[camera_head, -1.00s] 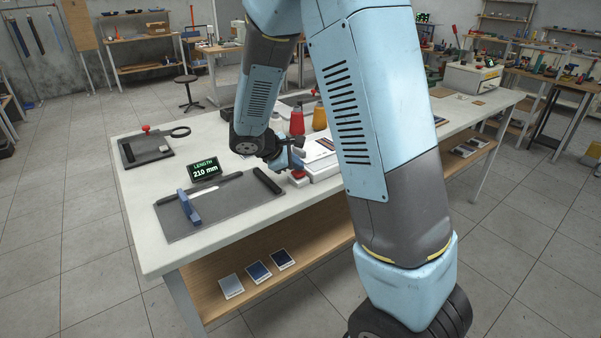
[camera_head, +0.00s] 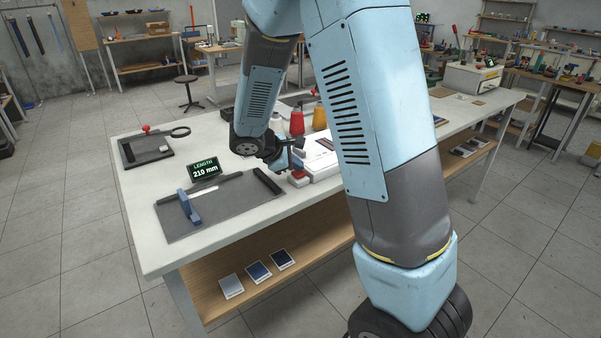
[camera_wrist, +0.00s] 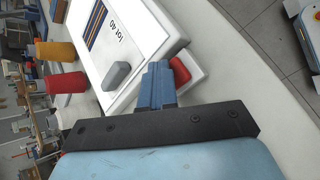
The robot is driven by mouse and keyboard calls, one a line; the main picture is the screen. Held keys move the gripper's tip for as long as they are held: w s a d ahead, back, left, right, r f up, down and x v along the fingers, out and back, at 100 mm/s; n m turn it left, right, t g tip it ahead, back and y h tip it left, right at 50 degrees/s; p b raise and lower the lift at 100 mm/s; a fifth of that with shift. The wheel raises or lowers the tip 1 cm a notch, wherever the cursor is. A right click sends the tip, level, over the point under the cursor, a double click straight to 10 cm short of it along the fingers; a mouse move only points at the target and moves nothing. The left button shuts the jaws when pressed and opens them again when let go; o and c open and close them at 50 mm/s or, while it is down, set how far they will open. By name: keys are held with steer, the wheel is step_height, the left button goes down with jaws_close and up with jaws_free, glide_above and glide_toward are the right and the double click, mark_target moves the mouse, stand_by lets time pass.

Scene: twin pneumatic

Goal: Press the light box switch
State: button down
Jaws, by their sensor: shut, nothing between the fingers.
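The light box (camera_head: 322,173) is a low white box on the bench, partly hidden behind my arm in the head view. Its top panel looks bright white. In the wrist view the light box (camera_wrist: 168,22) carries a striped sheet marked "lot 40" and a grey block (camera_wrist: 117,76). Its red switch (camera_wrist: 180,71) sits on a white base at the box's near corner; a bit of the red switch (camera_head: 298,174) shows in the head view. My gripper (camera_wrist: 157,68) is shut and empty, its blue fingertips right at the switch, overlapping its edge in view. I cannot tell if they touch.
A red cone (camera_head: 297,123) and a yellow cone (camera_head: 319,120) stand behind the light box. Left of it lie a grey board (camera_head: 222,207) with a blue clamp piece and a display (camera_head: 205,170) reading "LENGTH 210 mm".

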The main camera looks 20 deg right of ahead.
mark_target(296, 174)
steer(key=shift+s+f, duration=0.15)
steer(key=shift+f, duration=0.2)
steer(key=shift+r, duration=0.4)
stand_by(0.3)
steer(key=shift+r, duration=3.05)
